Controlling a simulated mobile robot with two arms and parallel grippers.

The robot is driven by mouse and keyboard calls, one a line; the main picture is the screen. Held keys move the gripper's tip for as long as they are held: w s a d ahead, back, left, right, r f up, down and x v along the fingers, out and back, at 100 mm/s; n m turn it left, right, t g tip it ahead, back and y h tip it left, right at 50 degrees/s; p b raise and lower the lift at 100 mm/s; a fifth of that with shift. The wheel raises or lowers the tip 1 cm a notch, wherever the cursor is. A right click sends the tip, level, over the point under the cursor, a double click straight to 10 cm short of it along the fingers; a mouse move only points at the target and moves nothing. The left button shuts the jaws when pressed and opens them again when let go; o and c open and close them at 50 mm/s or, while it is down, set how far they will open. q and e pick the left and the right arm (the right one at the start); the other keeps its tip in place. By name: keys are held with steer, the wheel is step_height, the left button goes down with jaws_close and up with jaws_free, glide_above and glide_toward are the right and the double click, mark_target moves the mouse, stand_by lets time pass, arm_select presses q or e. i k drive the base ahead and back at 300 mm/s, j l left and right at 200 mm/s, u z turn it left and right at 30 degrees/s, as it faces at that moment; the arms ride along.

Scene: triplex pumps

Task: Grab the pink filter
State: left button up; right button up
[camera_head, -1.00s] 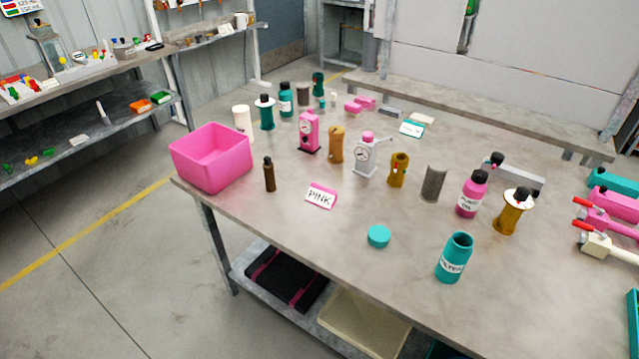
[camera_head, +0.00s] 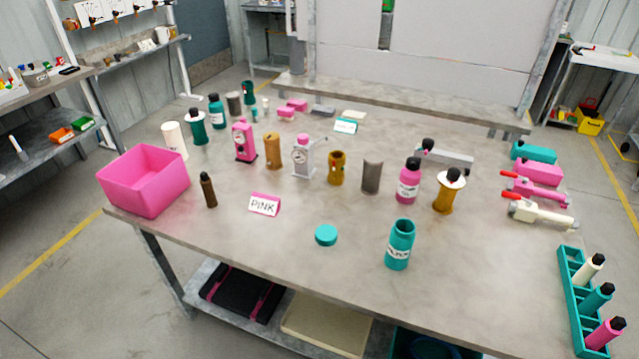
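I cannot tell for sure which object is the pink filter. Pink things on the table are a bottle (camera_head: 408,185) with a black cap and white label, an upright pump-like piece (camera_head: 244,142) with a dial, small blocks (camera_head: 290,108) at the back and a block (camera_head: 538,172) on the right. A pink-bodied piece with a red handle (camera_head: 536,190) lies near the right edge. A pink capped bottle (camera_head: 605,333) stands in the teal rack. Neither gripper is in view.
The grey table (camera_head: 290,240) has a pink bin (camera_head: 145,180) at its left corner. An open teal container (camera_head: 399,245), a teal lid (camera_head: 326,235) and a teal rack (camera_head: 570,290) are nearer the front. Several brown, grey and white parts stand mid-table.

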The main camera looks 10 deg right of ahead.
mark_target(610, 329)
steer(key=z, duration=2.25)
